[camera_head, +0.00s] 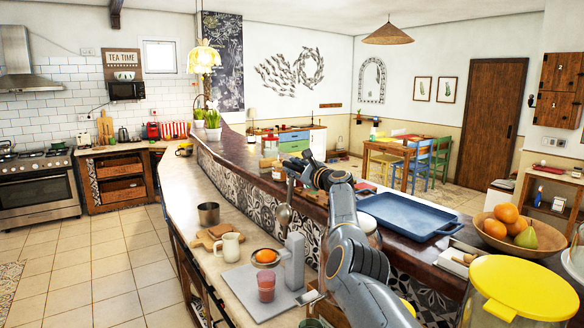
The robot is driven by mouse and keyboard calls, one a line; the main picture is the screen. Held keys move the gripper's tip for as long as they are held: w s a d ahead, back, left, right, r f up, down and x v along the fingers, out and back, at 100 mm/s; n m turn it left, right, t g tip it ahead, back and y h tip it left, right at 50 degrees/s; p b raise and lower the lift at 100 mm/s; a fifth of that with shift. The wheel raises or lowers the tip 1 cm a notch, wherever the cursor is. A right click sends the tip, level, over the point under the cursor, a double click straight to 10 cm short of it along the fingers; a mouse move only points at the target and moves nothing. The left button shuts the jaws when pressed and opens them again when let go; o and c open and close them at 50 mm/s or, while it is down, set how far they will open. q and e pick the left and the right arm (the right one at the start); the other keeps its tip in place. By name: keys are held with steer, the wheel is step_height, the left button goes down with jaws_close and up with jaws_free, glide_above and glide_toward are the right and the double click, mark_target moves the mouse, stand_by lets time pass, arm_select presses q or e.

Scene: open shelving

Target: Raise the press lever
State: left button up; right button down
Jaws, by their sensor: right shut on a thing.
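The press stands on the lower counter, with a flat grey base (245,290) and a short grey column (294,262). Its metal lever (284,214) points steeply upward above the column, with a rounded metal part low on it. An orange half (265,256) sits cut in the press's holder, and a glass of reddish juice (266,286) stands on the base below it. My right gripper (292,174) is shut on the upper end of the lever. My forearm hides part of the space behind. My left gripper is not in view.
A white mug (230,247), a wooden board (212,236) and a metal pot (208,213) stand left of the press. On the raised bar are a blue tray (408,213), a fruit bowl (488,232) and a yellow-lidded container (522,288). The air left of the lever is free.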

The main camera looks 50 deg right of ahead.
steer(key=c, duration=1.1)
jaws_free()
steer(key=shift+s+d+f, duration=0.2)
steer(key=shift+d+f, duration=0.1)
steer(key=shift+f, duration=0.15)
steer(key=shift+c, duration=0.2)
steer(key=shift+o, duration=0.3)
steer(key=shift+d, duration=0.2)
steer(key=shift+r, duration=0.1)
step_height(320, 180, up, 10)
steer(key=shift+s+a+f, duration=0.1)
steer(key=shift+s+f, duration=0.05)
steer(key=shift+f, duration=0.05)
steer(key=shift+r, duration=0.25)
steer(key=shift+w, duration=0.25)
steer(key=shift+f, duration=0.1)
steer(key=shift+a, duration=0.1)
